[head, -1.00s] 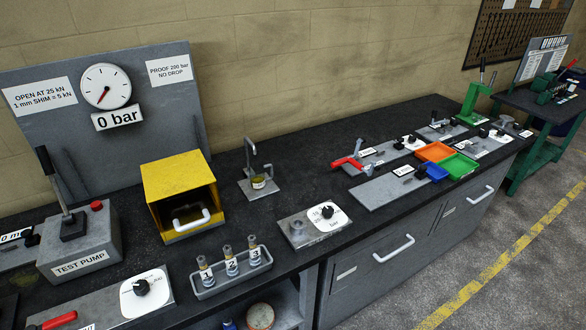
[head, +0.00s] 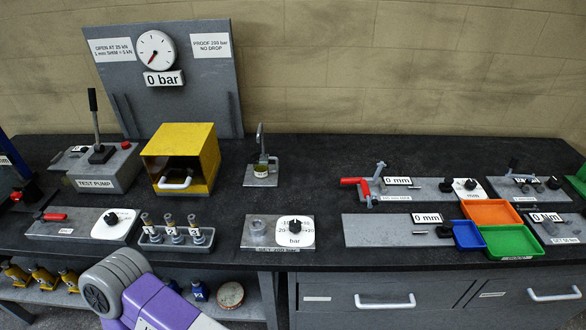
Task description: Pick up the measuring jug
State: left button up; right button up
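Nothing in view is clearly marked as a measuring jug. Neither of my grippers is in view. Only a purple and grey link of my arm shows at the lower left, in front of the bench's lower shelf.
The dark bench top (head: 315,175) right of the cup is clear.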

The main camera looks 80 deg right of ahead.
aim_at(266, 165)
jog(key=z, duration=1.4)
